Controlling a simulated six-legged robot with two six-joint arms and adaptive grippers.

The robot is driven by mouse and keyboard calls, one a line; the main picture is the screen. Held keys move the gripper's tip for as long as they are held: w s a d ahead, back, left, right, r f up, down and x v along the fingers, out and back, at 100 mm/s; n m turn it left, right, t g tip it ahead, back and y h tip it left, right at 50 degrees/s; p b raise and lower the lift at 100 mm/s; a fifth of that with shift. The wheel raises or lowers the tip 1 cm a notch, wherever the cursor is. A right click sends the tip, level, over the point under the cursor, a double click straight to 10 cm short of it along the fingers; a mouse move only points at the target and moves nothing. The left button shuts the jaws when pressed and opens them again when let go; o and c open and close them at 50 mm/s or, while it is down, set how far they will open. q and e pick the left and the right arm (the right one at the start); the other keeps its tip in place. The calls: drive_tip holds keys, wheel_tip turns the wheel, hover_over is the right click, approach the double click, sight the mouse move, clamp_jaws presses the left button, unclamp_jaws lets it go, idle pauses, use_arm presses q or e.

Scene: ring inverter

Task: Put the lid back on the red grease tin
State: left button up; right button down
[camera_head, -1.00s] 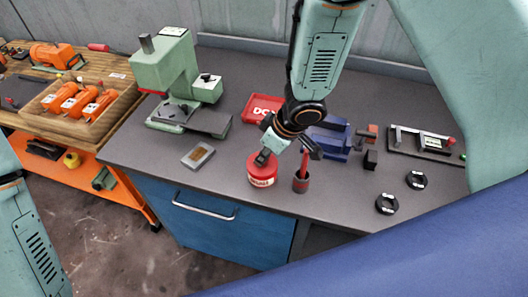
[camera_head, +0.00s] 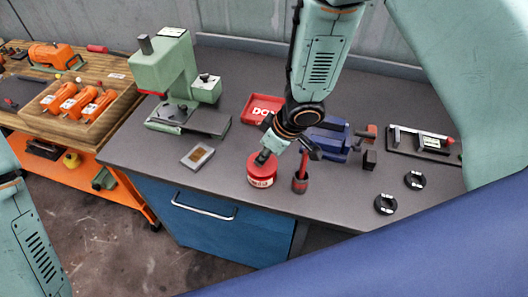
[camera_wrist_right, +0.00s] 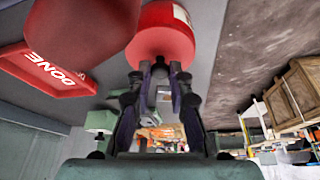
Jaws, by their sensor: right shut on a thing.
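The red grease tin (camera_head: 262,180) stands upright near the front edge of the grey bench, with a pale label on its side. Its top looks covered by a red lid (camera_head: 256,164), though I cannot make out a seam between them. My right gripper (camera_head: 265,157) comes down onto the lid and is shut on it. In the right wrist view, the fingers (camera_wrist_right: 161,66) meet the red round lid and tin (camera_wrist_right: 160,40), and the exact contact is partly hidden. My left arm shows at the left edge, but its gripper is out of view.
A red tray (camera_head: 256,104) and blue vise (camera_head: 328,134) are behind. Two black rings (camera_head: 386,205) lie right.

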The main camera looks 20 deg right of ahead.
drive_tip(key=shift+s, duration=0.1)
drive_tip(key=shift+d, duration=0.1)
idle(0.3)
drive_tip(key=shift+s+a+r, duration=0.1)
drive_tip(key=shift+a+r, duration=0.1)
drive_tip(key=shift+a, duration=0.05)
drive_tip(key=shift+p, duration=0.3)
drive_tip(key=shift+f, duration=0.1)
idle(0.3)
drive_tip(key=shift+d+f, duration=0.1)
drive_tip(key=shift+f, duration=0.1)
drive_tip(key=shift+r, duration=0.1)
idle(0.4)
